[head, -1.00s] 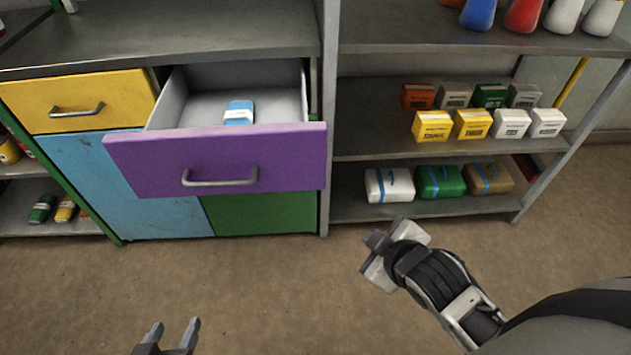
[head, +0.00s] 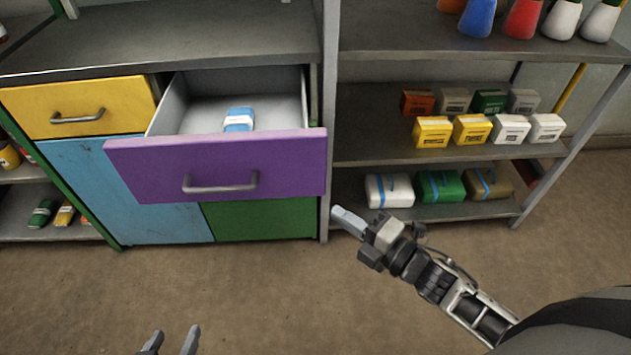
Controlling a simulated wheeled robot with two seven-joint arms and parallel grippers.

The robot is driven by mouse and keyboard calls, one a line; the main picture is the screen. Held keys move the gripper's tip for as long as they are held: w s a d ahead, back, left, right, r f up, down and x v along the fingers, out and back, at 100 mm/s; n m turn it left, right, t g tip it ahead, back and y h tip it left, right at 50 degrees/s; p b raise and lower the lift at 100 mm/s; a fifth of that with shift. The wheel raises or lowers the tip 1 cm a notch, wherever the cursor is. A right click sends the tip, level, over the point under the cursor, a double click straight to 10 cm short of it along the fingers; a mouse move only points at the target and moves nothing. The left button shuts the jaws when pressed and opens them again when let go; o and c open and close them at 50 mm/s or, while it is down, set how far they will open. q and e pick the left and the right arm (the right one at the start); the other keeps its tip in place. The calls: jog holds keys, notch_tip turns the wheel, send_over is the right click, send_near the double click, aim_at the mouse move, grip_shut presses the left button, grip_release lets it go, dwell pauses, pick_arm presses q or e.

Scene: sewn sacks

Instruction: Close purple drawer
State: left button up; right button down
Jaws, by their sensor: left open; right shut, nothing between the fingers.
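The purple drawer (head: 216,166) is pulled out of the cabinet, with its grey inside showing. It has a metal bar handle (head: 221,187) on its front. A small blue and white packet (head: 239,119) lies inside the drawer. My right gripper (head: 343,217) is shut and empty, just right of and below the drawer front's right edge, apart from it. My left gripper (head: 172,342) is open and empty at the bottom edge, well below the drawer; only its fingers show.
A shelf post (head: 329,120) stands beside the drawer's right edge. Shelves with boxes and sacks (head: 388,190) are at right. The floor in front is clear.

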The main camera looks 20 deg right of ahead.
aim_at(301, 174)
jog(key=x, duration=0.3)
jog(key=d+x, duration=0.1)
jog(key=x, duration=0.2)
jog(key=w+x, duration=0.1)
jog(key=x, duration=0.2)
jog(key=shift+d, duration=0.4)
jog(key=shift+w+d, duration=0.2)
jog(key=shift+w, duration=0.3)
